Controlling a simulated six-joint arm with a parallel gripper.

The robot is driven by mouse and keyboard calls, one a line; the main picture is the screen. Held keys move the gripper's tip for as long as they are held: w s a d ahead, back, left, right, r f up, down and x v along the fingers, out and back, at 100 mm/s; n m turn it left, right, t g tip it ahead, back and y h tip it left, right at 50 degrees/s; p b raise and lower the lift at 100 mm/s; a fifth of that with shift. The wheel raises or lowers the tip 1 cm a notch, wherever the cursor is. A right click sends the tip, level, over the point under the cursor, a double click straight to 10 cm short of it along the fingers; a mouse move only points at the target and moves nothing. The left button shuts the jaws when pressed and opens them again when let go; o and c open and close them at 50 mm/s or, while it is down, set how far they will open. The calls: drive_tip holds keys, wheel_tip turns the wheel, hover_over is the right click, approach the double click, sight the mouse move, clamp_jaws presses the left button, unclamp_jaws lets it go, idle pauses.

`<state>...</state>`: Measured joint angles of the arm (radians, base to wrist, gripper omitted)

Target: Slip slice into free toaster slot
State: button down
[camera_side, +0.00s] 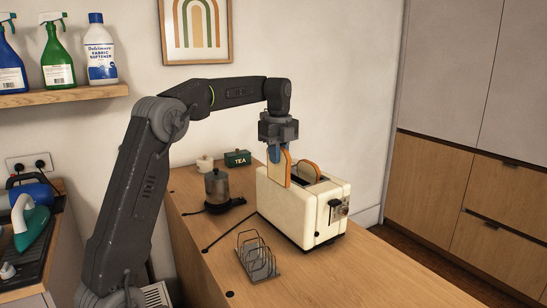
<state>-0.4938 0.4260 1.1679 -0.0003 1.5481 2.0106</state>
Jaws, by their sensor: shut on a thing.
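A cream toaster (284,210) stands on the wooden counter, with its lever and dial on the end facing right. One slice of bread (309,171) sticks up out of the toaster's far slot. My gripper (278,156) points down over the toaster and is shut on another slice (279,168). This held slice is upright at the near side of the toaster's top. I cannot tell whether its lower edge is inside the near slot or just above it. The fingers partly hide the slice's upper part.
A wire toast rack (257,256) stands in front of the toaster and looks empty. A dark-based glass jug (217,190), a green TEA tin (237,158) and a small white pot (205,163) stand behind left. The counter (340,280) is clear at the front right.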

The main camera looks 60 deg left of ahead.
drive_tip(key=w+a+f, duration=0.2)
drive_tip(key=w+f, duration=0.2)
drive_tip(key=w, duration=0.2)
drive_tip(key=shift+w+a, duration=0.4)
idle(0.8)
drive_tip(key=c, duration=1)
unclamp_jaws()
drive_tip(key=shift+c, duration=0.2)
